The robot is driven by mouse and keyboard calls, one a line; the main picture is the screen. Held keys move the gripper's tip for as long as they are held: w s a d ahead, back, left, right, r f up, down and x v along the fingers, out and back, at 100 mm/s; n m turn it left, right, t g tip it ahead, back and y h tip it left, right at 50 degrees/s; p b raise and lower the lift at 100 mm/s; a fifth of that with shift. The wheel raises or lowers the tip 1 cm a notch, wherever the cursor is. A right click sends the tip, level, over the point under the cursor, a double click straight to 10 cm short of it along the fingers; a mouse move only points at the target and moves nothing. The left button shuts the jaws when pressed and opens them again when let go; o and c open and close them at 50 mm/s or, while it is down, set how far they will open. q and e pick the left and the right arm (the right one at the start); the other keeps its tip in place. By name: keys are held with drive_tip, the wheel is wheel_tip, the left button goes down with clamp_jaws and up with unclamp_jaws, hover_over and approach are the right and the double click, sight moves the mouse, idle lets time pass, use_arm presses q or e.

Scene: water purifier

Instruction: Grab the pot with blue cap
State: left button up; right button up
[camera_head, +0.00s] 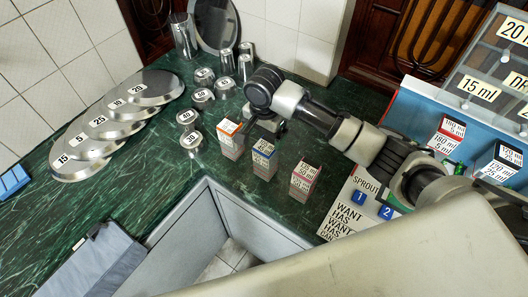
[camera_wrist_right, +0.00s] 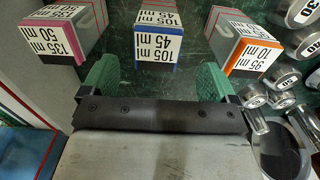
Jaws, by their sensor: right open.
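The pot with the blue cap (camera_head: 264,158) is a small box labelled 105 ml, 45 ml. It stands upright on the green marble counter, in the middle of a row of three. It also shows at the top middle of the right wrist view (camera_wrist_right: 158,38). My right gripper (camera_head: 267,122) is just behind this pot in the head view. In the right wrist view my gripper (camera_wrist_right: 157,78) is open, with green pads wide apart and nothing between them. The pot lies ahead of the gap, apart from the pads. My left gripper is not in view.
The orange-capped pot (camera_head: 230,138) and the pink-red-capped pot (camera_head: 304,181) stand close on either side. Metal weights (camera_head: 191,140) and cups are behind to the left. A sink or counter edge (camera_head: 255,217) is in front. A lettered board (camera_head: 352,208) lies right.

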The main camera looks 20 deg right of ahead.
sight(266, 145)
drive_tip(key=shift+s+f, duration=0.2)
drive_tip(key=shift+f, duration=0.25)
drive_tip(key=shift+s+f, duration=0.2)
drive_tip(key=shift+f, duration=0.25)
drive_tip(key=shift+w+f, duration=0.1)
drive_tip(key=shift+f, duration=0.2)
drive_tip(key=f, duration=0.1)
drive_tip(key=f+p, duration=0.1)
drive_tip(key=f, duration=0.2)
drive_tip(key=shift+w+d+f+p, duration=0.2)
drive_tip(key=shift+d+f+p, duration=0.05)
drive_tip(key=shift+p, duration=0.1)
drive_tip(key=shift+f, duration=0.4)
drive_tip(key=c, duration=0.5)
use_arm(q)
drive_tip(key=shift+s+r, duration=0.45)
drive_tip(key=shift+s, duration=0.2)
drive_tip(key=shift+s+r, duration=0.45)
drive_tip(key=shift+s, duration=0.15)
use_arm(e)
drive_tip(key=c, duration=0.5)
